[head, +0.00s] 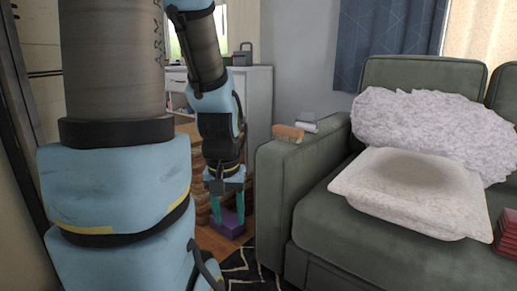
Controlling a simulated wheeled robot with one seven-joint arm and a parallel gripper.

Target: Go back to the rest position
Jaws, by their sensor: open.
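My gripper (228,212) hangs pointing down at the end of my arm, left of the sofa's near armrest. Its two teal fingers are apart. A purple object (230,224) shows between and behind the fingertips, low near the wooden floor. I cannot tell whether the fingers touch it. My large blue and grey arm links fill the left side of the view and hide what lies behind them.
A green sofa (310,215) stands at right, with pale cushions (415,190). A brown brush-like item (288,133) and a grey item (305,122) lie on its armrest (285,165). A white cabinet (258,105) stands behind my arm. A patterned rug (240,270) lies below.

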